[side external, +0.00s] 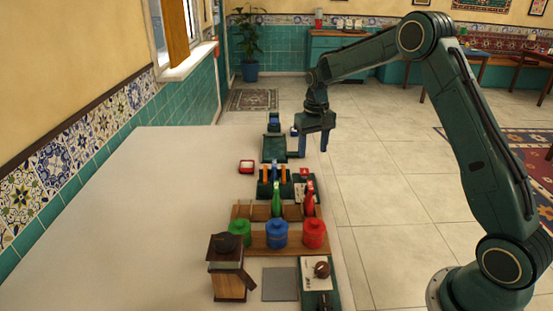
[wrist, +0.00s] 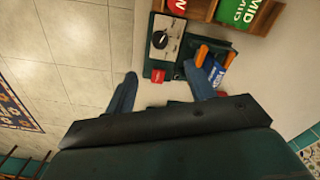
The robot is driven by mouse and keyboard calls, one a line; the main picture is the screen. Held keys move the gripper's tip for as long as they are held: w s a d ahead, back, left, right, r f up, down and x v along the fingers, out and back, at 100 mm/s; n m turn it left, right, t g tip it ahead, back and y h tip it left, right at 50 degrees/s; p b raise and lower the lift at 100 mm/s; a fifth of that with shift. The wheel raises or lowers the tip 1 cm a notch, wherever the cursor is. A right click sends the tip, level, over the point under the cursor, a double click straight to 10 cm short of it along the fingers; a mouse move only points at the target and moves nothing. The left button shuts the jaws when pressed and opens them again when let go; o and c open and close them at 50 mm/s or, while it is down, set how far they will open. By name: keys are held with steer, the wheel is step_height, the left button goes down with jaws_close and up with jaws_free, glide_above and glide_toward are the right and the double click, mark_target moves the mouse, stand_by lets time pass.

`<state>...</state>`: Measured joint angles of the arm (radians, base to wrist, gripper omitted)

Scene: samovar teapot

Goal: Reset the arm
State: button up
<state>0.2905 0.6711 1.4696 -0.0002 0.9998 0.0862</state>
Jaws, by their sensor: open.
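My gripper (side external: 311,143) is at the far end of the counter (side external: 150,200), above its right edge, with its fingers pointing down. In the wrist view my gripper (wrist: 158,75) has its two blue-grey fingers spread apart, with nothing held between them. The fingertips appear near a dark holder with orange-handled items (wrist: 202,54) and a panel with a black knob (wrist: 160,40). Whether the fingers touch anything below cannot be told. The arm reaches in from the right over the tiled floor.
Green (side external: 239,233), blue (side external: 277,234) and red (side external: 314,234) canisters stand on a wooden rack. A wooden box with a dark top (side external: 228,280) stands in front. The counter's left side is clear.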

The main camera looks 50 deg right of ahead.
steer(key=s+a+r+n+t, duration=0.1)
steer(key=s+a+r, duration=0.4)
steer(key=s+r, duration=0.25)
steer(key=s+a+r+n+t, duration=0.1)
steer(key=s+a+r+t, duration=0.1)
steer(key=s+a+r, duration=0.35)
steer(key=s+a+r+n+t, duration=0.1)
steer(key=s+a, duration=0.1)
steer(key=s, duration=0.8)
steer(key=s+a+r+n+t, duration=0.1)
steer(key=s+a+r, duration=0.1)
steer(key=s, duration=0.8)
steer(key=shift+a+t, duration=0.3)
steer(key=shift+a, duration=0.05)
steer(key=shift+o, duration=0.3)
steer(key=o, duration=0.3)
